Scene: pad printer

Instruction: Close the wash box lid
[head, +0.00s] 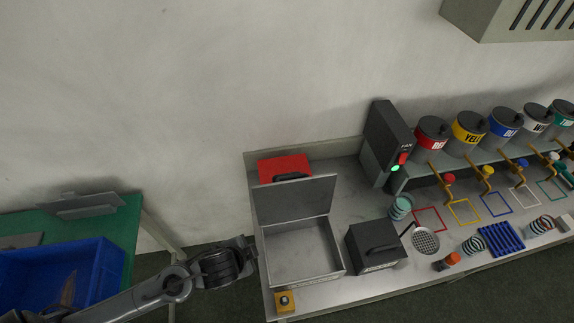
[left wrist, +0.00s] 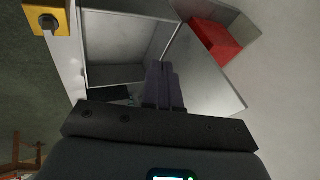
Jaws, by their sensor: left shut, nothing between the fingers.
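The wash box (head: 338,270) is an open grey metal box on the bench, left of centre in the head view. Its flat grey lid (head: 293,198) stands raised at the back edge, so the empty-looking inside shows. In the left wrist view the box (left wrist: 113,75) is at the top and the lid (left wrist: 205,75) lies to the right of its opening. My left gripper (head: 254,258) is beside the left wall of the box. Its dark fingers (left wrist: 162,72) are together and empty, in front of the box and lid edge in the wrist view. My right gripper is in neither view.
A red box (head: 284,168) stands behind the lid. A dark handled box (head: 375,245) is right of the wash box. A yellow button box (head: 285,302) sits at its front left corner. A blue bin (head: 100,270) stands on the left table.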

